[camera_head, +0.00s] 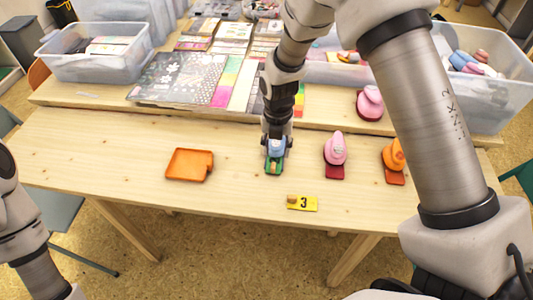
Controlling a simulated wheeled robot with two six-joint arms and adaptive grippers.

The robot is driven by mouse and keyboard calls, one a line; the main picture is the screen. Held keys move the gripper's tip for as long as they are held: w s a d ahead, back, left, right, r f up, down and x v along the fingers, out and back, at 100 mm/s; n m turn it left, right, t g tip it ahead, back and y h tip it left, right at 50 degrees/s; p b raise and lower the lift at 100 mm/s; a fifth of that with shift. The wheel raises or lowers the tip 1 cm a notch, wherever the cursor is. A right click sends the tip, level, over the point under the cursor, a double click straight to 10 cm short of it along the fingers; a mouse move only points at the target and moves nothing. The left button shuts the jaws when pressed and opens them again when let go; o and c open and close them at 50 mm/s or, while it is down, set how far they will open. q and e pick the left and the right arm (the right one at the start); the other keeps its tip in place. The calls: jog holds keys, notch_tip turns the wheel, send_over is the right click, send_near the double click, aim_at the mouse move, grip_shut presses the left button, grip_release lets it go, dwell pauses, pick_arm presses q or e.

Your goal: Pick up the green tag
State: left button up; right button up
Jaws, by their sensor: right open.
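A small green piece (274,168) lies on the wooden table, in the middle of the view; I cannot tell if it is a tag or a pad. A light blue object (276,147) sits over its far part, between or just below the fingers of my right gripper (276,153). My right gripper points down over them, open, its fingers on either side; contact is too small to tell. A yellow tag marked 3 (308,204) lies nearer. My left arm shows at the left edge, but its gripper is out of view.
An orange tray (203,179) lies to the left. A pink stamp (335,150) on a dark red pad (334,173) and an orange stamp (393,155) on a red pad (395,178) stand to the right. Papers and clear bins (92,70) fill the back. The left front of the table is clear.

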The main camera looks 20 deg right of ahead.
aim_at(273, 164)
jog(key=f, duration=0.5)
jog(key=f+p, duration=0.1)
jog(key=f, duration=0.1)
jog(key=shift+w+a+f, duration=0.25)
jog(key=shift+w+f, duration=0.05)
jog(key=shift+s+r, duration=0.15)
jog(key=shift+s, duration=0.05)
jog(key=shift+c, duration=0.4)
grip_shut()
